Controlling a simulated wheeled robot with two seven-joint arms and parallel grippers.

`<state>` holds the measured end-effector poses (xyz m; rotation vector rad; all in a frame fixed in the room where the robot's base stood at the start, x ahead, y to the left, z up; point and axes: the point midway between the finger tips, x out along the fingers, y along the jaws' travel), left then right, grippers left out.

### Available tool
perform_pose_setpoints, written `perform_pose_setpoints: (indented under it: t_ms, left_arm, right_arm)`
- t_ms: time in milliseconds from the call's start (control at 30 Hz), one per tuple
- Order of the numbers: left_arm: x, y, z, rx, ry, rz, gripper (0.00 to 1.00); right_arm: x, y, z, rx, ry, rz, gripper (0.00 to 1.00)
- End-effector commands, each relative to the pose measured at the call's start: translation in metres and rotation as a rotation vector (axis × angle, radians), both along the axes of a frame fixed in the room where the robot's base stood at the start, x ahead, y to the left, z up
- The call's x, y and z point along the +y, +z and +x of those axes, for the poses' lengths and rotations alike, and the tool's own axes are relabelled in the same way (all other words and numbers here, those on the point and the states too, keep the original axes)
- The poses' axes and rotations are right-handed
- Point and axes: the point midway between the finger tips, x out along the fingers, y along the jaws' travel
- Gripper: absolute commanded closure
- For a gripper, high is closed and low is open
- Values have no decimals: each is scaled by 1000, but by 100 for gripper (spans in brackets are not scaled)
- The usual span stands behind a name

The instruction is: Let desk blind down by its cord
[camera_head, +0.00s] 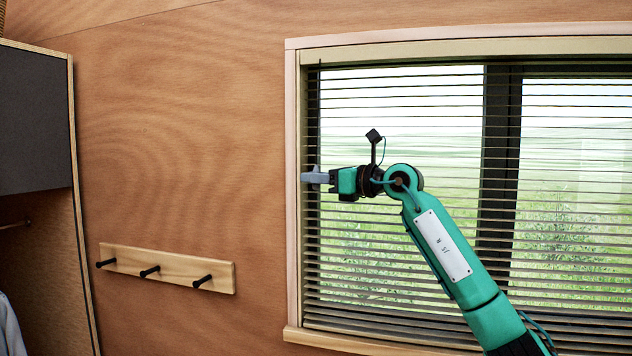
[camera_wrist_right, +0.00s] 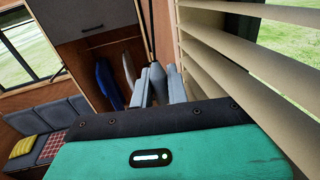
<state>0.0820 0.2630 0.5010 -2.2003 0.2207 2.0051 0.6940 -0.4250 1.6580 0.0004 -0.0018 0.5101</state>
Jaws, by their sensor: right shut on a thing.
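The desk blind (camera_head: 400,245) hangs over the window, its slats spread from the top rail down to near the sill. In the right wrist view its slats (camera_wrist_right: 250,60) run close along the right side. My right gripper (camera_head: 308,178) is at the blind's left edge, in front of the slats, beside the window frame. It is shut on a grey piece (camera_wrist_right: 157,80) seen between its fingers in the right wrist view, which looks like the cord's end. My left gripper is not in view.
A rail with several dark pegs (camera_head: 150,270) is on the wooden wall to the left. A grey cabinet (camera_head: 35,120) stands at the far left with hanging clothes below. The window sill (camera_head: 350,340) juts out under the blind. A cushioned bench (camera_wrist_right: 60,120) shows in the right wrist view.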

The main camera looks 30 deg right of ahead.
Motion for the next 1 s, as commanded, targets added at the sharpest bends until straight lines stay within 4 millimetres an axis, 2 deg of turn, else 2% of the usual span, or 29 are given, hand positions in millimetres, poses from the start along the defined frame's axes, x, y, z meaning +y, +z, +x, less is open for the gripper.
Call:
perform_pose_setpoints:
  t_ms: [167,200,300,667,767,1000]
  left_arm:
    - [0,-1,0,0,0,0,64]
    - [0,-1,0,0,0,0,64]
    - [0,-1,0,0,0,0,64]
    - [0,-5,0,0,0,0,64]
    - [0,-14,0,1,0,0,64]
    - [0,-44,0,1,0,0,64]
  right_arm:
    - [0,-2,0,3,1,-1,100]
    - [0,-2,0,3,1,-1,80]
    - [0,-2,0,3,0,-1,64]
    - [-3,-3,-4,2,-1,-1,64]
    - [-10,-5,-15,0,-3,-1,64]
    - [-36,-7,-61,-1,-5,-3,64]
